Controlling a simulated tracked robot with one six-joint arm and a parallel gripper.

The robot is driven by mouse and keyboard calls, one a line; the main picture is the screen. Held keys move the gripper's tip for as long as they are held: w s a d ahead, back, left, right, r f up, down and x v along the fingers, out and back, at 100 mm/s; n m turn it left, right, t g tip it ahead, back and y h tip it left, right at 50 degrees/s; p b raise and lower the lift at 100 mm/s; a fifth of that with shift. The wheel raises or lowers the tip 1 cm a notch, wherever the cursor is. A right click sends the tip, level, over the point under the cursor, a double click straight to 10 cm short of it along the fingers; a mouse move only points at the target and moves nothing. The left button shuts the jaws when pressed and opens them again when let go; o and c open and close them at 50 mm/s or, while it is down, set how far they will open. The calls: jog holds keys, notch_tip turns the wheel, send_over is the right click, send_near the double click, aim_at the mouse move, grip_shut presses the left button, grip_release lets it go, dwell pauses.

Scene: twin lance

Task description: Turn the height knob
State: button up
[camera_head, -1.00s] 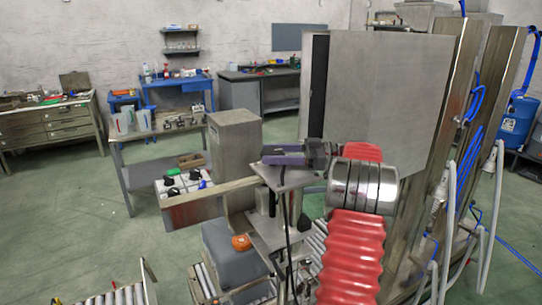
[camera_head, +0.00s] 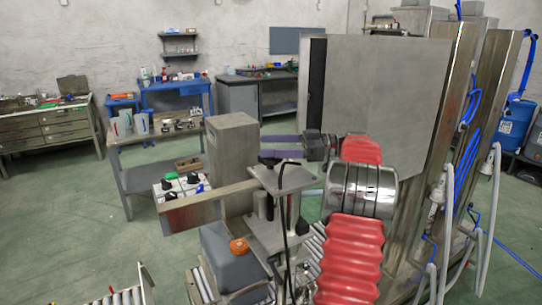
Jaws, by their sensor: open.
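A small stand with metal plates (camera_head: 290,178) is in the middle of the head view. A black knob (camera_head: 268,158) shows at its top, and a darker cone-shaped knob (camera_head: 302,225) is lower on its right side. I cannot tell for sure which is the height knob. My gripper (camera_head: 270,143), with purple fingers pointing left, is just above and behind the upper black knob in the picture. It looks empty and open. Whether it touches the knob is unclear. My red arm hides part of the stand's right side.
A control box (camera_head: 183,187) with black knobs sits on an arm left of the stand. An orange knob (camera_head: 239,246) sits on a grey housing (camera_head: 222,262) below. A large metal cabinet (camera_head: 385,100) rises close behind my gripper. Roller conveyors (camera_head: 125,297) are at the bottom.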

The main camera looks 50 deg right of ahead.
notch_tip(320, 180, up, 6)
jog(key=shift+w+r, duration=0.1)
jog(key=shift+r, duration=0.05)
dwell(0.4)
